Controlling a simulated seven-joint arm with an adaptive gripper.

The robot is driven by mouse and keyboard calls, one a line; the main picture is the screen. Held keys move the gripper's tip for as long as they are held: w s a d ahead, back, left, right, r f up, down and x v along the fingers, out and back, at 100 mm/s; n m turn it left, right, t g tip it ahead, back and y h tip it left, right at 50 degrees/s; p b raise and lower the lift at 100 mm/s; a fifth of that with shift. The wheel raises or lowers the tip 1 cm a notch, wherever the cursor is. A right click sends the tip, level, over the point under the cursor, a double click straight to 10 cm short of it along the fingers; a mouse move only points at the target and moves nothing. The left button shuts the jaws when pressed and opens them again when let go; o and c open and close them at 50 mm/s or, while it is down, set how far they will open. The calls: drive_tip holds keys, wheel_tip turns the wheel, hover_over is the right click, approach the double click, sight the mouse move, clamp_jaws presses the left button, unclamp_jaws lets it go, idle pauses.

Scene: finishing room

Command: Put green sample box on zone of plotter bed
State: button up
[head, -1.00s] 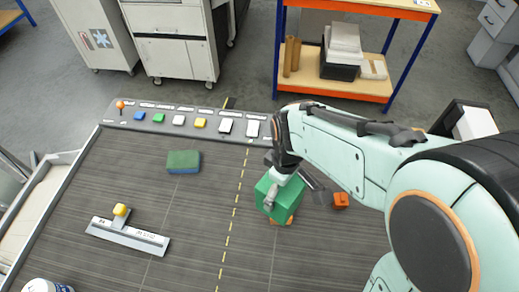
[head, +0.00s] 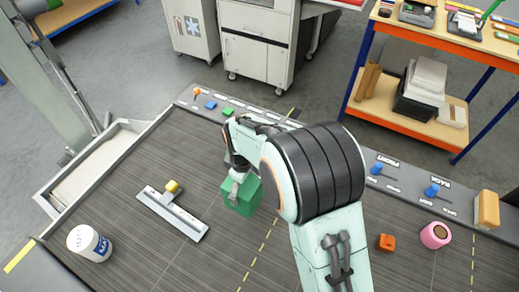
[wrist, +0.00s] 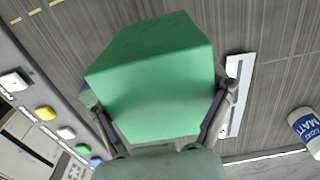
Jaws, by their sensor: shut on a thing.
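The green sample box (head: 242,196) is held in my gripper (head: 238,178), over the dark grey plotter bed (head: 135,160). In the wrist view the box (wrist: 155,75) fills the middle, between the two fingers of my gripper (wrist: 160,125), which are shut on its sides. The box appears raised above the bed, left of the dashed yellow line (head: 257,254) in the head view. My arm hides part of the bed behind and to the right of it. I cannot make out a separately marked zone.
A metal straightedge with a yellow knob (head: 172,212) lies left of the box. A white tub (head: 90,243) stands at the front left. An orange block (head: 386,242) and a pink roll (head: 435,235) sit to the right. Coloured buttons (head: 211,105) line the back edge.

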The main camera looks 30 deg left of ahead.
drive_tip(key=shift+w+a+f, duration=0.45)
drive_tip(key=shift+a+f, duration=0.05)
drive_tip(key=shift+f, duration=0.25)
drive_tip(key=shift+w+a+f, duration=0.15)
drive_tip(key=shift+f, duration=1.65)
drive_tip(key=shift+f, duration=0.15)
drive_tip(key=o, duration=1)
drive_tip(key=shift+o, duration=0.2)
wheel_tip(320, 180, up, 12)
drive_tip(key=shift+r, duration=0.2)
